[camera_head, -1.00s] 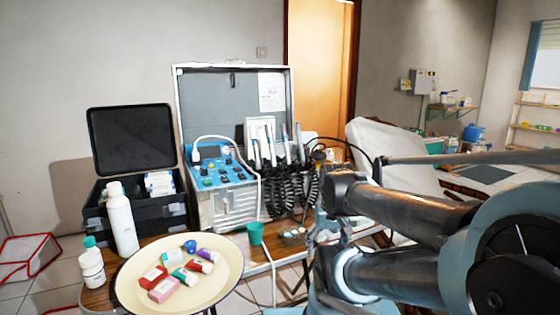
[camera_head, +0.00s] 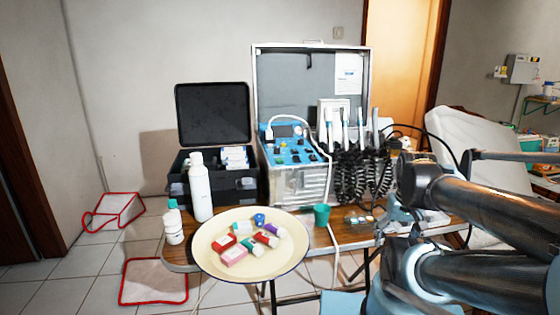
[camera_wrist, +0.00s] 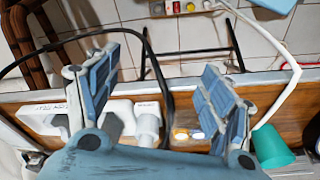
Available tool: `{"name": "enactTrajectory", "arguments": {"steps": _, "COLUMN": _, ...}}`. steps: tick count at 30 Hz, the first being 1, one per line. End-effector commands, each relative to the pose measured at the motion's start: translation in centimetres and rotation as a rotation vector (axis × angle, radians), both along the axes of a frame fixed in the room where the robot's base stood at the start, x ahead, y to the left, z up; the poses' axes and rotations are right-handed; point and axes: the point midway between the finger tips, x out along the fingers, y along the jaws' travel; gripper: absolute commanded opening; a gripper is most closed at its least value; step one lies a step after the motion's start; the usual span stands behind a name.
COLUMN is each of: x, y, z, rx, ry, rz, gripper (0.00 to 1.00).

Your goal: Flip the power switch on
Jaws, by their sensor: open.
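The portable dental unit (camera_head: 295,187), an open silver case with a blue control panel (camera_head: 290,150), stands on the wooden table in the head view. Its panel carries several small knobs and switches. They are too small to tell which is the power switch or how it is set. My gripper (camera_wrist: 158,82) is open and empty in the wrist view, its two blue-grey fingers spread over the table's edge. The panel is not in the wrist view. In the head view, my arm comes in from the right, to the right of the unit.
A green cup (camera_head: 321,215) stands in front of the unit. A round cream tray (camera_head: 217,262) with small boxes and tubes overlaps the front edge. A white bottle (camera_head: 200,190) and open black case (camera_head: 213,115) are left. Black coiled hoses (camera_head: 362,177) hang right of the panel.

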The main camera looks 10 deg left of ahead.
Motion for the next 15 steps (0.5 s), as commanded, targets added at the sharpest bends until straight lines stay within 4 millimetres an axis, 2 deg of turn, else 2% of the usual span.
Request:
{"name": "enactTrajectory", "arguments": {"steps": 1, "x": -0.4, "y": 0.0, "z": 0.3, "rx": 0.0, "ry": -0.006, "rz": 0.002, "gripper": 0.58}}
{"name": "enactTrajectory", "arguments": {"steps": 4, "x": -0.6, "y": 0.2, "z": 1.1, "rx": -0.002, "ry": -0.009, "rz": 0.025, "gripper": 0.35}}
{"name": "enactTrajectory", "arguments": {"steps": 9, "x": 1.2, "y": 1.3, "z": 3.8, "rx": -0.012, "ry": 0.006, "rz": 0.136, "gripper": 0.0}}
{"name": "enactTrajectory", "arguments": {"steps": 15, "x": 4.1, "y": 3.6, "z": 8.5, "rx": -0.029, "ry": 0.031, "rz": 0.341, "gripper": 0.0}}
